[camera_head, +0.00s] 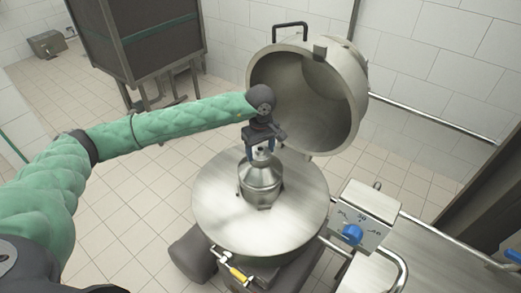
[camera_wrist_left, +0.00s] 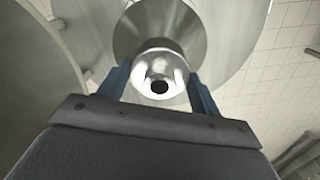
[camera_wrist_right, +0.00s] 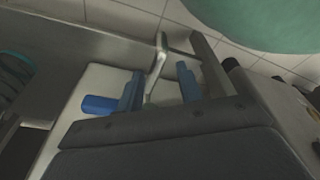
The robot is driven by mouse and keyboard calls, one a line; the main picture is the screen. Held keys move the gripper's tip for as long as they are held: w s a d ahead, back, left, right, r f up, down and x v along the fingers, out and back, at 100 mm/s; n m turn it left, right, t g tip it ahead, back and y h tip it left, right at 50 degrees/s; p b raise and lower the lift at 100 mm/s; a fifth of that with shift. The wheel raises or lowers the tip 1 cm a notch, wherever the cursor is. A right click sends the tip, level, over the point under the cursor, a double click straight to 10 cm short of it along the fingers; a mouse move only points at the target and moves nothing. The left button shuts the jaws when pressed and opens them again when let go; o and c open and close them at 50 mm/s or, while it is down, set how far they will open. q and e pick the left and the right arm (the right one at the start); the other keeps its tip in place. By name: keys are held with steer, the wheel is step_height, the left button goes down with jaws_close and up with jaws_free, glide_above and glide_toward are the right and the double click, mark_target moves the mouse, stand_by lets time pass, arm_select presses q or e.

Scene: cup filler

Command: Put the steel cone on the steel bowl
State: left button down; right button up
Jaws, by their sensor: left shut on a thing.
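The steel cone (camera_head: 260,178) is a shiny funnel-like piece with a narrow neck, upright over the middle of the broad round steel bowl (camera_head: 215,205), whose top looks like a flat disc. I cannot tell whether the cone touches it. My left gripper (camera_head: 262,148) reaches over from the left and is shut on the cone's neck. The left wrist view shows the neck (camera_wrist_left: 160,72) between the blue fingers, with a dark round opening facing the camera. My right gripper (camera_wrist_right: 160,90) shows only in its own wrist view, with its blue fingers apart.
A large round lid (camera_head: 350,105) stands open behind the bowl. A control box with a blue knob (camera_head: 352,233) is right of the bowl, beside metal rails. A yellow-handled valve (camera_head: 238,275) is at the bowl's front. A dark cabinet (camera_head: 140,45) stands at the back left.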

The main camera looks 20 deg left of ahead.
arm_select(q)
steer(key=shift+f+b, duration=0.4)
steer(key=shift+b, duration=0.05)
steer(key=shift+c, duration=1.2)
jaws_free()
